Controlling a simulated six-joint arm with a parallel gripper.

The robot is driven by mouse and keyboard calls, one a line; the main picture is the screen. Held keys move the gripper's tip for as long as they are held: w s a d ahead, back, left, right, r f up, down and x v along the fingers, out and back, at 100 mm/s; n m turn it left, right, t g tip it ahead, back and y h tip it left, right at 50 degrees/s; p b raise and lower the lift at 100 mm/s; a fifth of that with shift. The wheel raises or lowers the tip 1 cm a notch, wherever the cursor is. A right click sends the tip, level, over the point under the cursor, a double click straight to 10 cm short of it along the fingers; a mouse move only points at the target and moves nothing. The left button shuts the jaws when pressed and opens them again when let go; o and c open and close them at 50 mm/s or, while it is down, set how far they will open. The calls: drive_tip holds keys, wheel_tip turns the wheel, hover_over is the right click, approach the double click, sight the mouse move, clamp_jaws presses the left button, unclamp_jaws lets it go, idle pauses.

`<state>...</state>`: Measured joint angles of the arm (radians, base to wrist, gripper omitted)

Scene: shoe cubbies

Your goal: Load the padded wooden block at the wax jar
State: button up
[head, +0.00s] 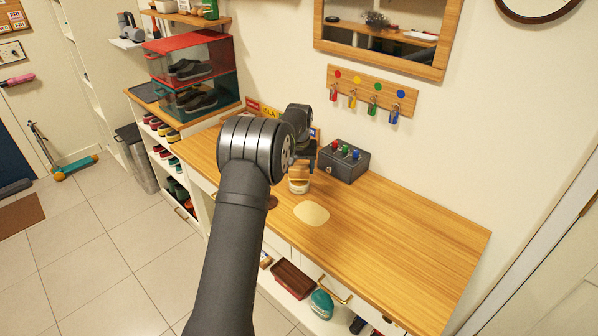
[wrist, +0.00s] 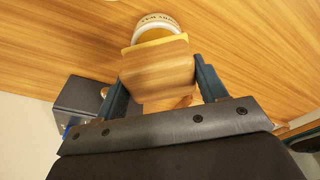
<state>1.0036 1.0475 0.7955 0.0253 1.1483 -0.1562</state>
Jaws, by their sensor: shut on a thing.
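The padded wooden block (wrist: 157,66) is between my gripper's fingers (wrist: 163,88) in the wrist view, with its yellow pad (wrist: 153,42) facing the jar. My gripper is shut on the block. The wax jar (wrist: 155,23), pale with dark lettering, is just beyond the pad; I cannot tell whether pad and jar touch. In the head view my gripper (head: 302,158) is partly hidden by my arm. The block (head: 299,173) shows at the jar's top, and the jar (head: 298,187) stands on the wooden counter (head: 400,240).
A grey box with coloured knobs (head: 343,161) stands right of the jar. A pale yellow patch (head: 311,213) lies on the counter in front. A key rack (head: 372,93) hangs on the wall. The counter's right part is clear. Clear shoe boxes (head: 192,72) stand at the left.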

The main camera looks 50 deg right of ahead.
sight(299, 164)
drive_tip(key=shift+r, duration=2.35)
drive_tip(key=w+a+f, duration=0.1)
drive_tip(key=w+a, duration=0.2)
drive_tip(key=a, duration=0.1)
drive_tip(key=w+a+f+n, duration=0.1)
drive_tip(key=w+a+f, duration=0.1)
drive_tip(key=a, duration=0.3)
drive_tip(key=w+a+f+n, duration=0.1)
drive_tip(key=w+a, duration=0.3)
drive_tip(key=w, duration=0.1)
drive_tip(key=shift+a+f, duration=0.25)
drive_tip(key=shift+a, duration=0.05)
drive_tip(key=w+a+f+n, duration=0.1)
drive_tip(key=w+a+f, duration=0.15)
drive_tip(key=a, duration=0.65)
drive_tip(key=w+a+f+n, duration=0.2)
drive_tip(key=w+a, duration=0.1)
drive_tip(key=a, duration=0.5)
drive_tip(key=s+a+f+n, duration=0.1)
drive_tip(key=s+a+f, duration=0.1)
drive_tip(key=a, duration=0.9)
drive_tip(key=s+a+f+n+y, duration=0.1)
drive_tip(key=s+a+f+n, duration=0.1)
drive_tip(key=a, duration=0.9)
drive_tip(key=s+a+f+n, duration=0.1)
drive_tip(key=s+a+f, duration=0.2)
drive_tip(key=a, duration=0.8)
drive_tip(key=shift+s+n+t, duration=0.3)
drive_tip(key=shift+s+n, duration=0.1)
drive_tip(key=shift+s, duration=0.05)
